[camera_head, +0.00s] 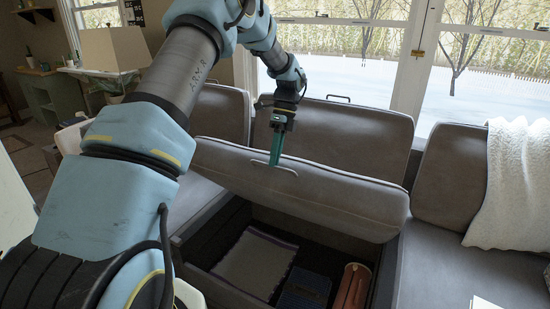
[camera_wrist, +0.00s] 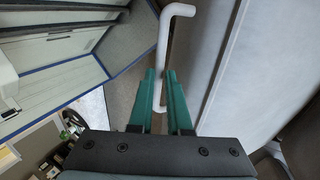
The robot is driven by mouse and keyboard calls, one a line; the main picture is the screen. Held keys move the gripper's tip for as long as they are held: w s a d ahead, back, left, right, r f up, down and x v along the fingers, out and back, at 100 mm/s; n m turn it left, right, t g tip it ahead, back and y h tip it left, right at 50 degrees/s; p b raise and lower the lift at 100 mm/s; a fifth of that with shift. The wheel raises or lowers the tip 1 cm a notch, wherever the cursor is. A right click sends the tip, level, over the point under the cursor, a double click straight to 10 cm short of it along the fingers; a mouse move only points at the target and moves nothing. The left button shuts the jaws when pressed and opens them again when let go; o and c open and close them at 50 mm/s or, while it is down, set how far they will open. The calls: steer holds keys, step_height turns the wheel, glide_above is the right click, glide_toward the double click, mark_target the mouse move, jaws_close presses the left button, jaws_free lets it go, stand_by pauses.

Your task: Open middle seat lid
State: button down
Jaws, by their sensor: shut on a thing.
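The middle seat lid (camera_head: 320,193) is a grey cushioned panel, tilted up with its front edge raised over an open storage box (camera_head: 215,235). My gripper (camera_head: 275,160) is at the lid's front edge, shut on the lid's handle (camera_head: 288,168). In the wrist view, the green fingers of my gripper (camera_wrist: 160,90) close around the pale bar of the handle (camera_wrist: 163,45). The lid's grey surface (camera_wrist: 250,60) fills the right of that view.
Inside the box lie a folded grey cloth (camera_head: 255,262), a blue item (camera_head: 303,290) and a brown cylindrical item (camera_head: 352,288). Grey seats flank the box on both sides. A white blanket (camera_head: 512,185) drapes over the right backrest. Backrests and windows stand behind.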

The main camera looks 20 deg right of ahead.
steer(key=shift+w+d+f, duration=0.2)
steer(key=shift+d, duration=0.05)
steer(key=c, duration=1.2)
jaws_free()
steer(key=shift+w+f, duration=0.1)
steer(key=shift+f, duration=0.05)
steer(key=o, duration=0.3)
steer(key=b+v, duration=0.1)
steer(key=v, duration=1)
steer(key=shift+a, duration=0.1)
steer(key=shift+a, duration=0.1)
